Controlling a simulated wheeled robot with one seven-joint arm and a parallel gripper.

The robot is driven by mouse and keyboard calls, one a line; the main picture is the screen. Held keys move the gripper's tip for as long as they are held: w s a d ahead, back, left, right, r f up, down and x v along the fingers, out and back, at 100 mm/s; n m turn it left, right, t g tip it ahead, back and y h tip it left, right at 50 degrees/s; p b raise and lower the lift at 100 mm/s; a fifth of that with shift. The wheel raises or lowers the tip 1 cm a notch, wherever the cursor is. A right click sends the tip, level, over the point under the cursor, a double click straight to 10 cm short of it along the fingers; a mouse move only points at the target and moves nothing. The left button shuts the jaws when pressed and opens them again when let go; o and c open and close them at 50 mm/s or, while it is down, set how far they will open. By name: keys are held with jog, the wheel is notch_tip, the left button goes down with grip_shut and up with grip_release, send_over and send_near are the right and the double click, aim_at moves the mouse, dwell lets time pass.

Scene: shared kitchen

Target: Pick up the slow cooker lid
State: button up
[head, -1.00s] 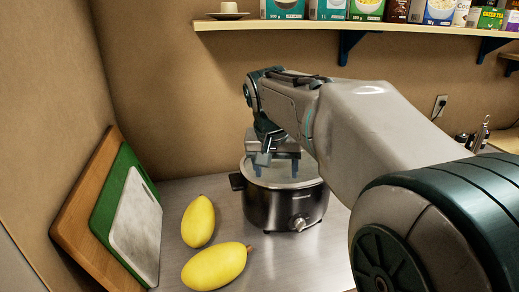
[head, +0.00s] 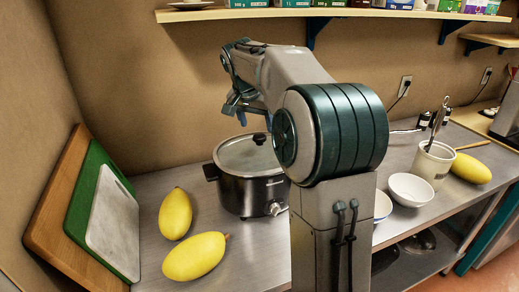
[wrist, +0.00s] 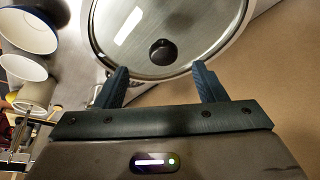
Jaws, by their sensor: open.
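The slow cooker (head: 250,192) is black with a silver dial and stands on the metal counter. Its lid (head: 238,155) is round glass with a metal rim and a black knob (head: 259,139), and it sits on the pot. In the wrist view the lid (wrist: 190,30) and its knob (wrist: 162,52) lie beyond the fingers. My gripper (head: 236,110) is above and behind the lid, apart from it. In the wrist view my gripper (wrist: 160,85) is open and empty, with the knob framed between its fingers at a distance.
Two yellow squashes (head: 175,214) lie left of the cooker. Cutting boards (head: 112,222) lean on the left wall. White bowls (head: 411,189) and a utensil crock (head: 432,164) stand to the right. A shelf (head: 330,13) with boxes runs above my arm.

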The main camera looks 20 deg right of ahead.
aim_at(259, 135)
jog(key=shift+w+p+x, duration=0.2)
jog(key=shift+p+x, duration=0.2)
jog(key=shift+x, duration=1.1)
jog(key=shift+w+p+x, duration=0.2)
jog(key=shift+p+x, duration=0.15)
jog(key=shift+x, duration=1.1)
jog(key=shift+d+r, duration=0.1)
jog(key=shift+r, duration=0.05)
grip_shut()
